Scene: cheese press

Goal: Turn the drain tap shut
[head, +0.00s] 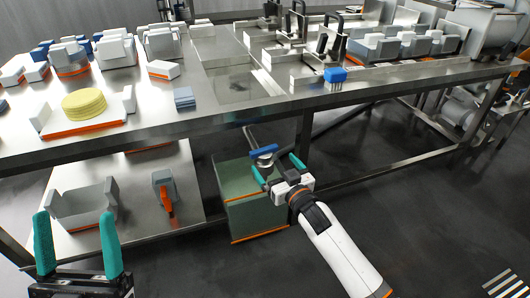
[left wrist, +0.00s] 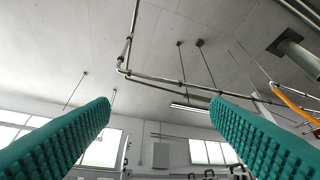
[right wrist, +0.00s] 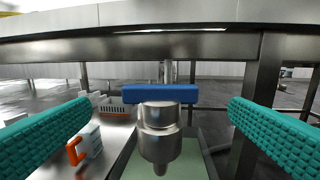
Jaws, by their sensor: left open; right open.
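The drain tap (right wrist: 160,128) is a steel body with a spout pointing down and a blue bar handle (right wrist: 160,94) lying crosswise on top. In the head view the blue handle (head: 263,151) and steel tap body (head: 264,163) show under the table's front edge, above a green bin. My right gripper (head: 279,172) is open at the tap; in the right wrist view its teal fingers (right wrist: 158,125) stand wide on either side, apart from the handle.
The steel table (head: 150,128) runs above the tap, and a table leg (right wrist: 258,100) stands close to the right. The green bin (head: 255,215) is below. A lower shelf (head: 150,220) holds a grey tray and an orange-handled item. Floor in front is clear.

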